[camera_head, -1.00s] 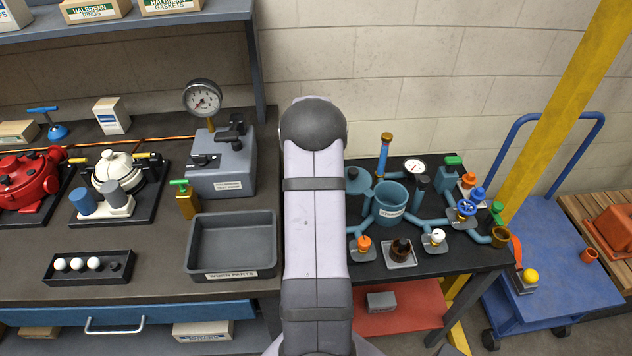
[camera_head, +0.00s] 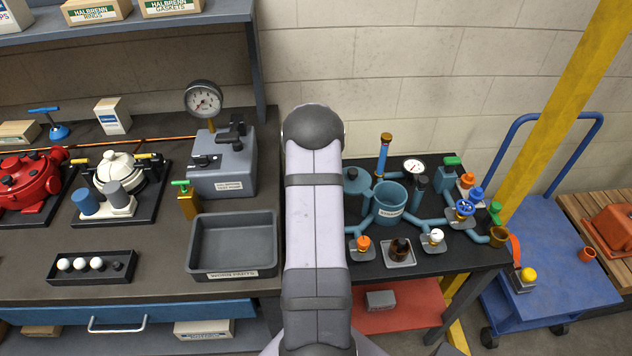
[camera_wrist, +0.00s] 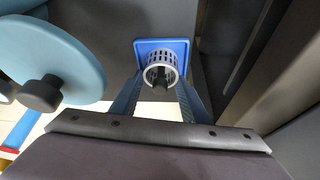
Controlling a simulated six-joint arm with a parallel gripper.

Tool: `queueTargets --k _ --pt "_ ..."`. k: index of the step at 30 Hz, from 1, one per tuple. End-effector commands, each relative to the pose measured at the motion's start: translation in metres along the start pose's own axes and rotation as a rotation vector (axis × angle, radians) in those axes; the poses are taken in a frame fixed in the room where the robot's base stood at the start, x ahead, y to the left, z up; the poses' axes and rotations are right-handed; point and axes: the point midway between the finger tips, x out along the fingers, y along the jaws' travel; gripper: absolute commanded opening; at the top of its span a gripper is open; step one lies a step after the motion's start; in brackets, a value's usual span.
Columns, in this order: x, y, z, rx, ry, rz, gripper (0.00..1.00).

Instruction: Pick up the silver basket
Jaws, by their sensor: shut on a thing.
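The silver basket (camera_wrist: 162,72) is a small perforated cylinder with a dark inside, seen from above in the wrist view. My gripper (camera_wrist: 160,84) is shut on it, with one blue-grey finger on each side. A blue square plate (camera_wrist: 161,46) shows around and under the basket; I cannot tell whether the basket touches it. In the head view my arm hides the gripper and the basket.
A light-blue round lid with a dark knob (camera_wrist: 42,94) is close at the left in the wrist view. In the head view, a blue strainer pot (camera_head: 389,203) with pipes and valves stands right of my arm, and a grey tray (camera_head: 234,246) lies left of it.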

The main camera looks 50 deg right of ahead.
Motion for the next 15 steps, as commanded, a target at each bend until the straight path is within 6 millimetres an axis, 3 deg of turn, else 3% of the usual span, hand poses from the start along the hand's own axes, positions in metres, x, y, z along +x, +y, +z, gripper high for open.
queueTargets --k 7,15 --pt "-0.009 0.0 -0.005 0.001 0.003 0.0 0.17" --pt "-0.046 0.0 -0.022 0.001 0.007 -0.001 0.17"
